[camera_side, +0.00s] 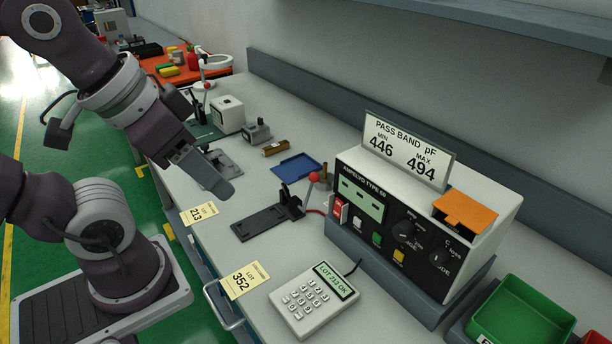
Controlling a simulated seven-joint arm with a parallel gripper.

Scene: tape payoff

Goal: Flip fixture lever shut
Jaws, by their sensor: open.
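The fixture (265,221) is a flat dark base on the white bench, with an upright black block at its right end. Its lever shows as a red ball knob (314,177) on a thin stem, standing roughly upright beside that block, just left of the meter. Where the stem joins the fixture is too small to tell. My gripper (212,178) is above the bench, left of and apart from the fixture and lever. Its grey fingers point down and right, and one largely hides the other. It is open, and nothing shows between the fingers.
The meter (480,235) with its sign stands right of the lever. A blue tray (297,167) lies behind the fixture, near a brown cylinder (276,147). A keypad box (312,301) and yellow lot cards (245,281) lie in front. A green bin (522,315) is at lower right.

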